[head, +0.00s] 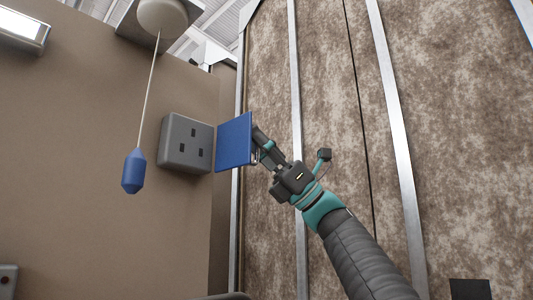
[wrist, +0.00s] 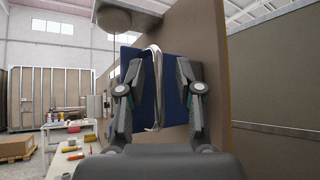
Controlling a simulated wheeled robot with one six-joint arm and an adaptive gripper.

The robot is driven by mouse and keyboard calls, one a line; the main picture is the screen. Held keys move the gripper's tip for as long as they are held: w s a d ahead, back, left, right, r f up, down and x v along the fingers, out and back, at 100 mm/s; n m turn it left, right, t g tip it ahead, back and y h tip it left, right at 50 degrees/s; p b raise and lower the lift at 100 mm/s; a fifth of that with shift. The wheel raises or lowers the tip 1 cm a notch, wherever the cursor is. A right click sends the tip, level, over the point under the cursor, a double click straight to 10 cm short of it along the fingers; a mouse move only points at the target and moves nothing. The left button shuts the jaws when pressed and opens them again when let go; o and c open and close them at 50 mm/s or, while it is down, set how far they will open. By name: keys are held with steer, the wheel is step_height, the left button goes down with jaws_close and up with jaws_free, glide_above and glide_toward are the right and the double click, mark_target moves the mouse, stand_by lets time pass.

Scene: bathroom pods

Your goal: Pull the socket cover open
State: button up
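The grey socket (head: 185,143) is on the beige wall in the head view, with its three slots uncovered. Its blue cover (head: 234,142) stands swung open to the right of the socket. The cover (wrist: 172,97) also shows in the wrist view, with a silver bar handle (wrist: 154,90) upright on its face. My gripper (head: 260,147) is at the cover's right side in the head view. In the wrist view my gripper's (wrist: 158,75) fingers stand apart on either side of the handle, with a visible gap to it. The socket is hidden in the wrist view.
A blue pull-cord weight (head: 134,171) hangs left of the socket from a round ceiling fitting (head: 162,15). A mottled brown panel wall (head: 330,90) with metal strips stands behind my arm. In the wrist view a cluttered table (wrist: 72,140) is at the left.

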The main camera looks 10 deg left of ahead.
steer(key=v, duration=1.2)
stand_by(0.4)
